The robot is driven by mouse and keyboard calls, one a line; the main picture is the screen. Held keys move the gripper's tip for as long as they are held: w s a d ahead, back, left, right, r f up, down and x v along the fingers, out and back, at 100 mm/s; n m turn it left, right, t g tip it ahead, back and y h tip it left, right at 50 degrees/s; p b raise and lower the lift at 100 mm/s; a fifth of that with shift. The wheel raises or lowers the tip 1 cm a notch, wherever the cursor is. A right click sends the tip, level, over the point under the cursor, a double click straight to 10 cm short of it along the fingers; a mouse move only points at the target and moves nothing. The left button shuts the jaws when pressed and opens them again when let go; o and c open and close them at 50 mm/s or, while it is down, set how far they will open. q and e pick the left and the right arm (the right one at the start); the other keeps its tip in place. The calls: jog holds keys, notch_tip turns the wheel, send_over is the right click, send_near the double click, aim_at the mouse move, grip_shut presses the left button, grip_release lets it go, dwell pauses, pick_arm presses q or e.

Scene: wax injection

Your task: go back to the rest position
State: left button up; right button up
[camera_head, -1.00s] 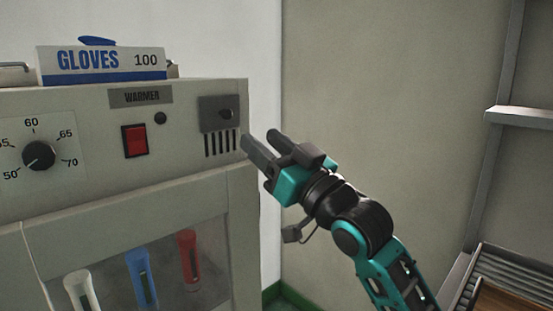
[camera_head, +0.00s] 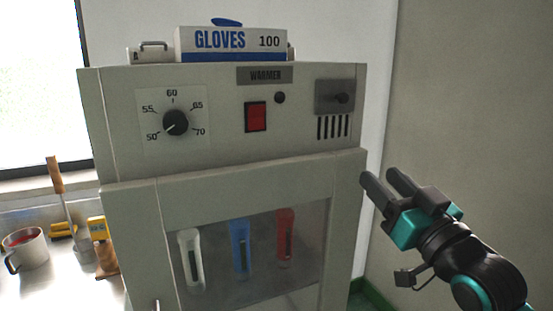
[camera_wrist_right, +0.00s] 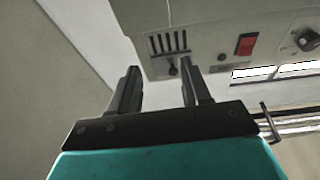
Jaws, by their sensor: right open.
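My right gripper (camera_head: 383,184) is open and empty, to the right of the warmer (camera_head: 135,162) and a little below its vent slots. Its two fingers point up and left. In the right wrist view the open fingers (camera_wrist_right: 158,85) stand apart with nothing between them, and the warmer (camera_wrist_right: 215,25) shows beyond them. The warmer has a dial (camera_head: 175,122), a red switch (camera_head: 256,117) and a glass-fronted door (camera_head: 130,225). My left gripper is out of view.
A gloves box (camera_head: 232,44) sits on top of the warmer. White, blue and red tubes (camera_head: 240,250) show behind the glass. A mug (camera_head: 28,250) and tools stand on the bench at left. A bare wall (camera_head: 470,110) is at right.

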jog(key=s+f+m+g+h, duration=0.1)
jog(key=s+f+g+h, duration=0.15)
jog(key=f, duration=1.05)
jog(key=s+f+g+h, duration=0.1)
jog(key=s+f+g, duration=0.2)
jog(key=f, duration=1)
jog(key=s+a+f+g, duration=0.2)
jog(key=s+f+g, duration=0.1)
jog(key=s+f, duration=1.1)
notch_tip(320, 180, down, 2)
jog(key=shift+a+f+g+h, duration=0.25)
jog(key=shift+g+h, duration=0.1)
jog(key=shift+w, duration=0.1)
jog(key=shift+c, duration=0.3)
